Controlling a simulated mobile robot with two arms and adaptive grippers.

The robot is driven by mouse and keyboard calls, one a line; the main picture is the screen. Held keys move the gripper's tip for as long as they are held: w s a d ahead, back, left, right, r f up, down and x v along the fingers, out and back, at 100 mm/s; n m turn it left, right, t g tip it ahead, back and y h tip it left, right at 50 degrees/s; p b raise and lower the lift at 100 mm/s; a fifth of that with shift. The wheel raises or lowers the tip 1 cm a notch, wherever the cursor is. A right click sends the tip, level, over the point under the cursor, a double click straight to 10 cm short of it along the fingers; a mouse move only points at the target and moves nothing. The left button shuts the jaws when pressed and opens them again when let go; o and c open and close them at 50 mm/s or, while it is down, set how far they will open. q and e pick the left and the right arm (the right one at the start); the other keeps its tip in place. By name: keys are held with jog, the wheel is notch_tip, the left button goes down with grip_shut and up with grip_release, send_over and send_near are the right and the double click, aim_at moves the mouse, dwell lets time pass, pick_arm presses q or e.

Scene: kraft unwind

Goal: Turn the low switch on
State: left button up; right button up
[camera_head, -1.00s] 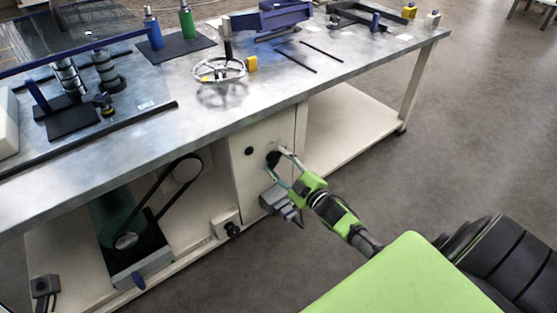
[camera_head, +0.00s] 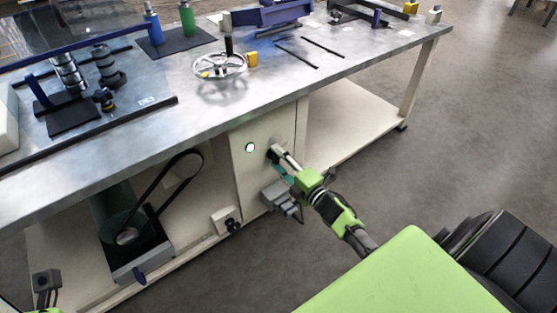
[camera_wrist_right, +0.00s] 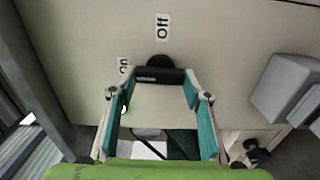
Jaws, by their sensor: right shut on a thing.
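The low switch, a black rotary knob with a bar handle (camera_wrist_right: 160,75), sits on the pale cabinet panel under the table. In the wrist view, a label "off" (camera_wrist_right: 162,27) is above it and a label "on" (camera_wrist_right: 124,66) is to its left. The handle bar lies across the picture. My right gripper (camera_head: 276,153) is at the knob; in the wrist view its fingertips (camera_wrist_right: 160,88) are at the two ends of the bar, shut on it. A round lamp (camera_head: 250,147) left of the knob shows white with a green rim.
A grey box (camera_head: 281,197) sticks out from the panel just below the gripper. A belt and motor unit (camera_head: 135,245) stands under the table on the left. The metal tabletop (camera_head: 225,115) overhangs the panel. The floor to the right is clear.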

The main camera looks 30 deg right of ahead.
jog(key=shift+n, duration=0.3)
jog(key=o, duration=1.1)
jog(key=s, duration=1.2)
jog(key=shift+d, duration=0.45)
